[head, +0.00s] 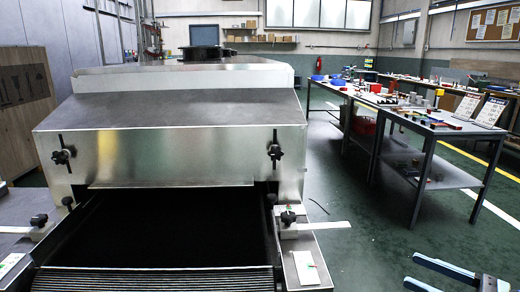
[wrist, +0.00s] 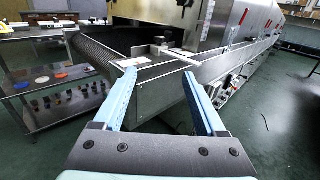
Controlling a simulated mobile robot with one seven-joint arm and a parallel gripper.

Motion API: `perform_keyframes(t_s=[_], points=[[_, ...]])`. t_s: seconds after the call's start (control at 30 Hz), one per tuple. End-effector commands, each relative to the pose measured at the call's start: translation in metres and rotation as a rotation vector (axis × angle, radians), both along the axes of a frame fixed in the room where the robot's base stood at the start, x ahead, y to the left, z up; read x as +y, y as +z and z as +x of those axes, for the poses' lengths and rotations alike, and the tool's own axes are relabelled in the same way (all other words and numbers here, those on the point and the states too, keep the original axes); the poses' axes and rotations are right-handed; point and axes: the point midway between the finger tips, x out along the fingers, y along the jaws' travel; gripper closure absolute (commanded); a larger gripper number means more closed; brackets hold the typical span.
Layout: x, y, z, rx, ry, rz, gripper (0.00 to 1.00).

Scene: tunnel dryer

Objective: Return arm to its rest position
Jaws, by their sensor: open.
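My gripper (head: 412,270) shows at the lower right corner of the head view, its blue fingers pointing left over the green floor. In the wrist view my gripper (wrist: 158,74) has its two blue fingers spread apart with nothing between them. The tunnel dryer (head: 175,145) fills the left and middle of the head view, with its dark belt (head: 160,225) in front. In the wrist view the dryer's side wall (wrist: 160,92) lies beyond the fingertips. My gripper is to the right of the dryer in the head view, and it appears apart from it. Most of my arm is out of view.
A white strip (head: 322,226) sticks out from the dryer's right side rail. Grey worktables (head: 430,128) with many small items stand at the right. Green floor (head: 350,200) lies open between dryer and tables. The wrist view shows a shelved table (wrist: 60,110) at left.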

Motion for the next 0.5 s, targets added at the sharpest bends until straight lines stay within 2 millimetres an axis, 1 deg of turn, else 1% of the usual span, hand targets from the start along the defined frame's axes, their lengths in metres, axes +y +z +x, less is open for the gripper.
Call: perform_keyframes(t_s=[0.03,0.27,0.37,0.47,0.5], points=[[0.002,-0.001,0.002,-0.001,0.000,-0.014,0.27],[0.008,-0.017,0.038,-0.059,-0.056,-0.342,0.27],[0.011,-0.019,0.054,-0.102,-0.079,-0.508,0.27],[0.015,-0.018,0.073,-0.163,-0.102,-0.714,0.27],[0.018,-0.016,0.081,-0.196,-0.111,-0.810,0.27]])
